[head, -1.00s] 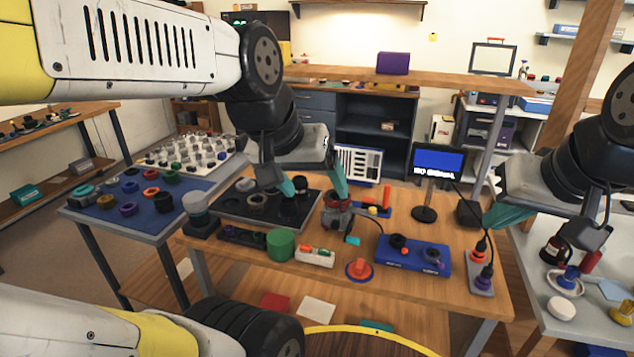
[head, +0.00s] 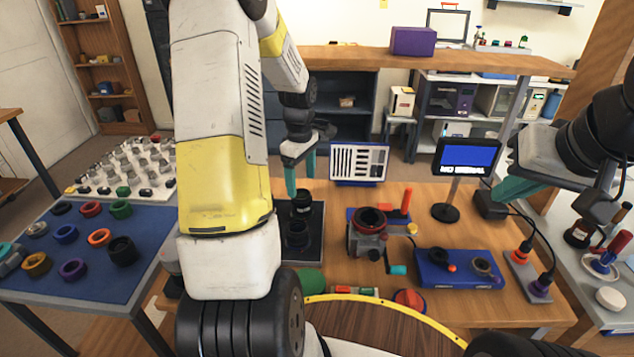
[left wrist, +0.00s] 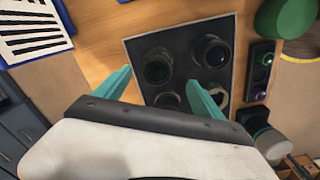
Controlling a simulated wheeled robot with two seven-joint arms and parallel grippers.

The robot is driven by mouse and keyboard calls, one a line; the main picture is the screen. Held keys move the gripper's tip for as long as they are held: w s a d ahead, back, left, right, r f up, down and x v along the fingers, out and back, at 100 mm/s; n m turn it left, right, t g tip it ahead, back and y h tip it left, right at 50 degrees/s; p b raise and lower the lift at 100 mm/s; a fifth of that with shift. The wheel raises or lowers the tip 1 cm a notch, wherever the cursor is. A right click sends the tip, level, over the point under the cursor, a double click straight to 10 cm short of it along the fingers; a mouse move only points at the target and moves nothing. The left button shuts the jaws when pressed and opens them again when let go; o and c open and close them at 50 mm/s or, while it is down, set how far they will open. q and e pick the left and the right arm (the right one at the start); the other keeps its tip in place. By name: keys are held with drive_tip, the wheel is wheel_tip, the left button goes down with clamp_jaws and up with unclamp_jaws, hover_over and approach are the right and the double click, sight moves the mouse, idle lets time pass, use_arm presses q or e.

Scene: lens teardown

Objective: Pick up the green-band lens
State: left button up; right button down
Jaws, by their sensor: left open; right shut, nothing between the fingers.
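A black tray (head: 314,250) (left wrist: 183,37) holds several dark round lenses. One dark lens (head: 302,202) (left wrist: 157,66) with a faint greenish tint at its rim stands at the tray's far end. A second lens (head: 297,234) (left wrist: 212,50) stands beside it. I cannot clearly make out the band colours. My left gripper (head: 301,174) is open and empty above the far lens. In the left wrist view its teal fingertips (left wrist: 160,80) lie to either side of that lens, apart from it. My right gripper (head: 514,190) is shut and empty at the right. My left arm hides part of the tray.
A blue mat (head: 85,265) with coloured rings lies at the left. A green cylinder (head: 310,280) (left wrist: 287,16) stands near the tray. A grey clamp device (head: 367,235), blue box (head: 455,268) and small monitor (head: 467,155) stand right of the tray.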

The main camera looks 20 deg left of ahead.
sight(302, 193)
use_arm(q)
drive_tip(key=shift+w+a+f, duration=0.15)
drive_tip(key=shift+f, duration=0.3)
wheel_tip(302, 193, down, 7)
drive_tip(key=shift+w+f, duration=0.15)
drive_tip(key=shift+f, duration=0.05)
drive_tip(key=c, duration=1.7)
clamp_jaws()
drive_tip(key=shift+r, duration=0.1)
